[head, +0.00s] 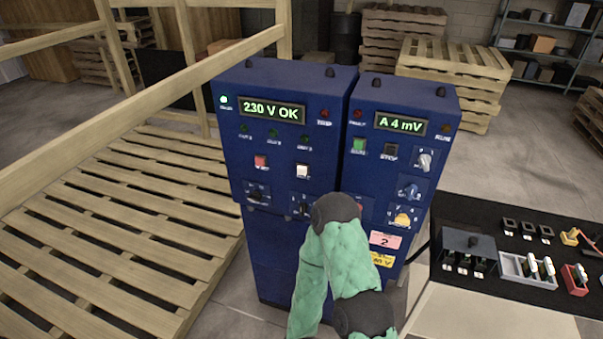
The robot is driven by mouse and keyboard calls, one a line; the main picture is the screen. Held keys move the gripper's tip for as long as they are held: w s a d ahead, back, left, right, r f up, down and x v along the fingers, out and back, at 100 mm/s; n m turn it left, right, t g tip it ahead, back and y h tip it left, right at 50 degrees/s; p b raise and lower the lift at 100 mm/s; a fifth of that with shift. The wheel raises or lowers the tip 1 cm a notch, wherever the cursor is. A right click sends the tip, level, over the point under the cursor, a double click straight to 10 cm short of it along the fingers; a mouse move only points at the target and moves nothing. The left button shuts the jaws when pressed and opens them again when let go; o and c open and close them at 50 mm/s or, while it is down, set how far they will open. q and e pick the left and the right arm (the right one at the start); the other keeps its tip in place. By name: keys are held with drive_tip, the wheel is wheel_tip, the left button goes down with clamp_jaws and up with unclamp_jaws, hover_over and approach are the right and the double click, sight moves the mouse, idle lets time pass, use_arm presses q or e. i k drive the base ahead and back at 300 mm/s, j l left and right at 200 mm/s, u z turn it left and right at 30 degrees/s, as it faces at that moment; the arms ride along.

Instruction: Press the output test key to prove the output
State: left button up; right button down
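Two blue cabinets stand side by side. The left cabinet (285,85) has a display (272,111) reading "230 V OK", a red key (260,161) and a white key (302,171). The right cabinet (410,95) has a display (400,124) reading "A 4 mV", a green key (359,146) and a black key (390,151). The small labels are too blurred to tell which is the output test key. A green-sleeved arm of mine rises in front of the cabinets and covers part of their lower panels. Neither gripper shows.
A wooden pallet (115,215) with rails lies at the left. A black-topped bench (485,210) at the right holds switch boxes, a white tray (505,268) and a red holder (571,282). Stacked pallets (452,60) and shelves stand behind. Bare floor shows behind the bench.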

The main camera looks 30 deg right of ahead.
sight(302, 171)
drive_tip(key=z, duration=1.45)
drive_tip(key=i+j+z, duration=0.15)
drive_tip(key=i+j, duration=0.15)
drive_tip(key=i, duration=0.2)
